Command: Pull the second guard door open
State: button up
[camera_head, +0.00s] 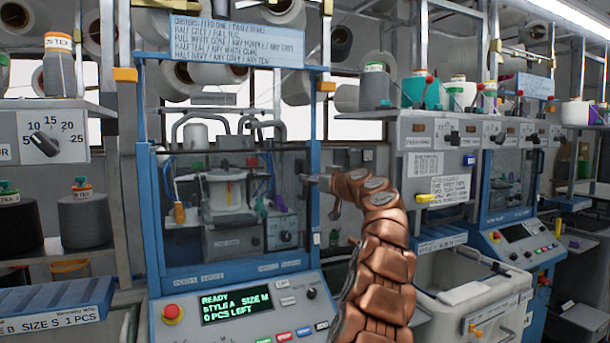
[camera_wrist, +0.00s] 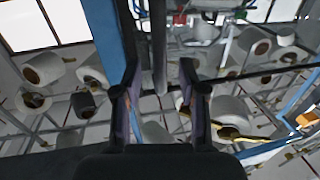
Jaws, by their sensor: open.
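The nearest knitting machine has a clear guard door (camera_head: 215,245) in a blue frame, and it looks shut. I cannot tell from its small labels whether it counts as the second door. My copper arm reaches up to the door's right edge, with my gripper (camera_head: 318,183) there, small and partly hidden. In the wrist view my gripper (camera_wrist: 158,95) is open, with its two dark fingers apart. A grey upright bar (camera_wrist: 158,50), perhaps the door's handle, shows between the fingers. I cannot tell whether they touch it. A blue frame strip (camera_wrist: 100,35) runs to their left.
A control panel (camera_head: 240,310) with a red stop button (camera_head: 172,313) sits below the door. A white bin (camera_head: 465,290) stands at the right, before another blue machine (camera_head: 510,185). Shelves with yarn cones (camera_head: 375,88) flank the door.

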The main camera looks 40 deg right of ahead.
aim_at(305, 194)
jog(key=shift+w+d+p, duration=0.15)
jog(key=shift+w+p, duration=0.3)
jog(key=shift+w, duration=0.45)
jog(key=shift+w+d+p, duration=0.1)
jog(key=shift+w+p, duration=0.3)
jog(key=shift+w, duration=0.45)
jog(key=shift+f, duration=0.1)
grip_shut()
